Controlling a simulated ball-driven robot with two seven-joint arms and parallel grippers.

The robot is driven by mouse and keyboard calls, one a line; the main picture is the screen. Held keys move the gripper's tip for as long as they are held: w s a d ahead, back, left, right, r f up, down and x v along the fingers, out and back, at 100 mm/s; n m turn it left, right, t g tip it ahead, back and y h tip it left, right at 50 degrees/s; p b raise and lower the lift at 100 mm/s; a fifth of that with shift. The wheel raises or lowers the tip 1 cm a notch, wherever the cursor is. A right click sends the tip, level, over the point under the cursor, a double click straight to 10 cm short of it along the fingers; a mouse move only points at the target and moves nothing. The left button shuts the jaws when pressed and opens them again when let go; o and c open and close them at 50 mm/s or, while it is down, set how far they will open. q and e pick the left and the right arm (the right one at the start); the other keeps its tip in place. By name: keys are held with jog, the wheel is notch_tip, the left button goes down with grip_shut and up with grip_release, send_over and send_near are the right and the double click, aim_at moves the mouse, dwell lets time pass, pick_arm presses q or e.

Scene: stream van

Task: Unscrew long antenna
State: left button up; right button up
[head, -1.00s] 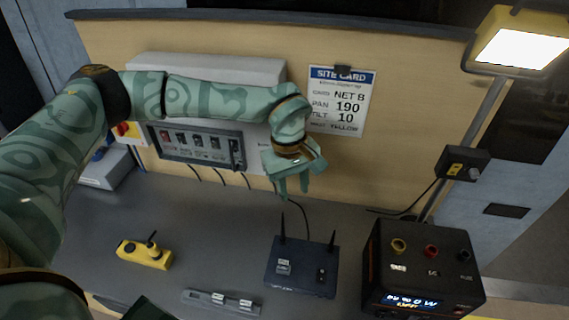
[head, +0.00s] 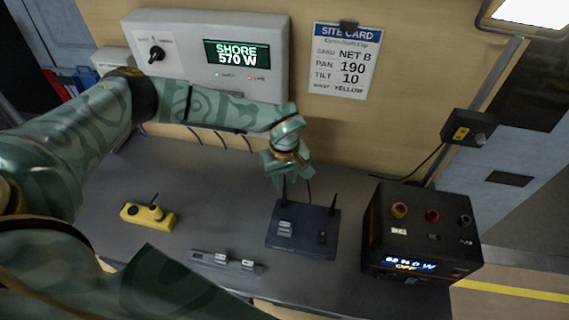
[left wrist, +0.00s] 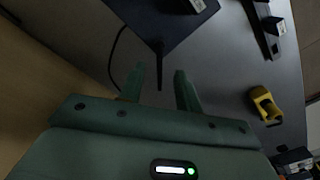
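The dark blue router (head: 302,240) lies on the grey bench with two thin black antennas standing at its back corners. The left antenna (head: 284,188) looks longer than the right antenna (head: 333,203). My left gripper (head: 282,182) is over the router's back left corner, at the left antenna, and partly covers it. In the left wrist view the gripper (left wrist: 158,78) is open, and an antenna (left wrist: 158,48) reaches from the router (left wrist: 170,22) toward the gap between the fingertips. No grip on it shows. My right gripper is not in view.
A black power unit (head: 420,235) stands right of the router. A grey holder (head: 228,262) with small parts lies in front, and a yellow device (head: 148,215) is at the left. The wall panel (head: 270,80) and site card (head: 345,60) are behind. Cables run behind the router.

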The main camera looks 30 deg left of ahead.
pick_arm(q)
jog(key=shift+f, duration=0.6)
grip_shut()
jog(key=shift+n+p, duration=0.7)
jog(key=shift+n, duration=1.3)
